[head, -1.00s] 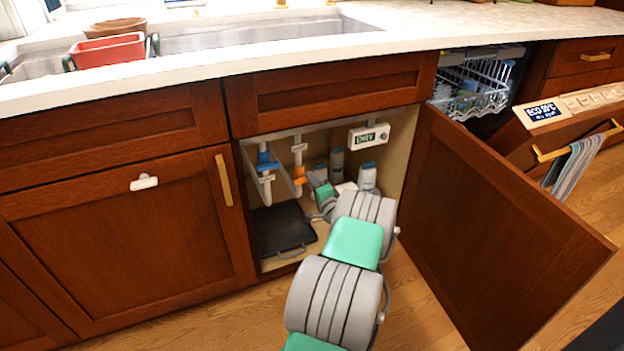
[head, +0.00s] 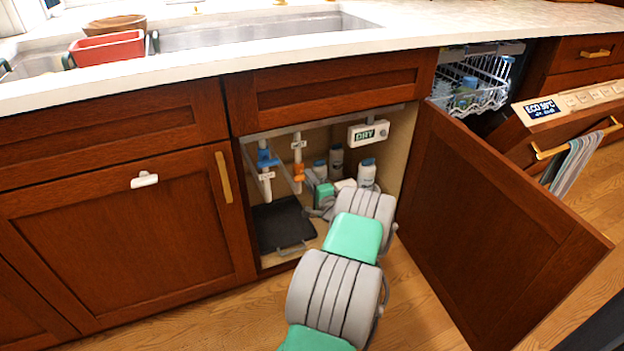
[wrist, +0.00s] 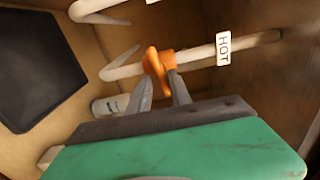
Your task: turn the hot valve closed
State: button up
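The hot valve's orange handle (wrist: 154,60) sits on a white pipe beside a HOT tag (wrist: 223,48) in the wrist view. The handle lies across the pipe. My gripper (wrist: 160,78) has its two grey fingers apart, with the handle's near end between their tips. I cannot tell whether either finger touches it. In the head view the orange valve (head: 299,173) is inside the open sink cabinet, left of my green gripper body (head: 324,195). My fingers are hard to make out there.
A blue valve (head: 266,158) on another pipe stands to the left. A dark tray (head: 284,226) lies on the cabinet floor. Bottles (head: 367,172) stand behind my arm. A DRY display (head: 368,134) hangs above right. The open cabinet door (head: 490,220) bounds the right.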

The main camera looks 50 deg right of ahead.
jog(key=shift+o, duration=1.4)
jog(key=shift+w+a+f, duration=0.1)
jog(key=shift+o, duration=0.2)
jog(key=shift+s+d, duration=0.2)
jog(key=shift+d, duration=0.05)
